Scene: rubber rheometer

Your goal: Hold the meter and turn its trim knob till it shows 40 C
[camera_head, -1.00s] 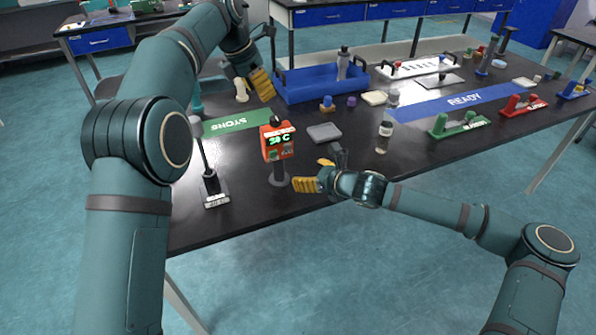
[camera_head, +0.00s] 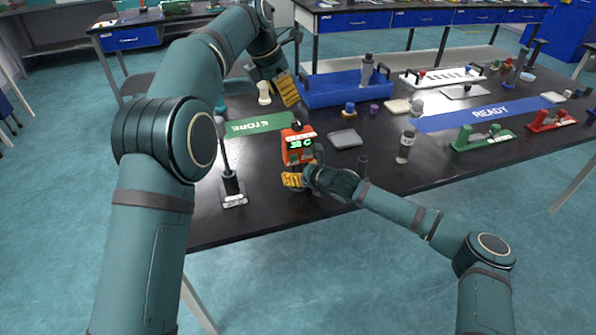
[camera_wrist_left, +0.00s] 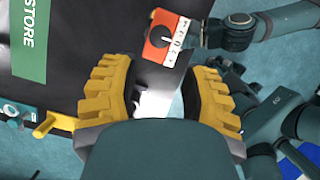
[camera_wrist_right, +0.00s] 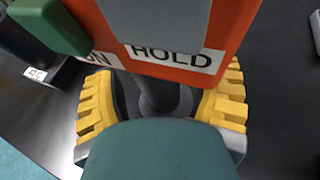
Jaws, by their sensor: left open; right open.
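The orange meter (camera_head: 298,145) stands upright on a dark stem near the table's front edge. Its green display seems to read 38 C. In the left wrist view, its top shows a dark trim knob (camera_wrist_left: 167,26) beside a white numbered strip. My left gripper (camera_head: 288,90) is open and empty, above and behind the meter and apart from it. My right gripper (camera_head: 294,180) is low at the meter's stem. In the right wrist view it is open (camera_wrist_right: 165,95), with the stem (camera_wrist_right: 160,95) between its fingers below the HOLD label. Finger contact cannot be told.
A black stand (camera_head: 232,185) is left of the meter. A grey tray (camera_head: 345,139) and a jar (camera_head: 405,147) are to its right. A blue bin (camera_head: 335,92) and green STORE mat (camera_head: 262,125) lie behind. The table's front edge is close.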

